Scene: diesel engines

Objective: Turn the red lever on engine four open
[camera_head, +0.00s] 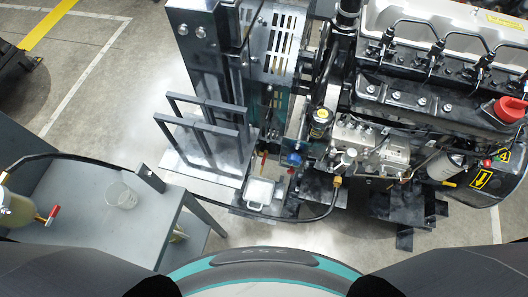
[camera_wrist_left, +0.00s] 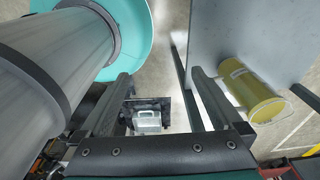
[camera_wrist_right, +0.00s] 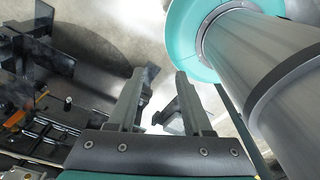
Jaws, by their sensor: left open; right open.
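The engine (camera_head: 430,100) fills the right of the head view. A small red lever-like part (camera_head: 263,160) shows low on its left side, near a blue knob (camera_head: 294,158); it is too small to tell its position. Another red handle (camera_head: 53,212) sits on a yellowish cylinder at the far left, by the grey table. My left gripper (camera_wrist_left: 160,75) is open and empty in the left wrist view. My right gripper (camera_wrist_right: 160,74) is open and empty in the right wrist view. Neither gripper shows in the head view, and neither touches a lever.
A grey table (camera_head: 85,250) with a clear cup (camera_head: 121,196) stands at the left. A dark metal frame (camera_head: 208,130) stands beside the engine, near a small white container (camera_head: 260,192). A red cap (camera_head: 509,108) tops the engine's right side. Bare floor (camera_head: 290,236) lies in front.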

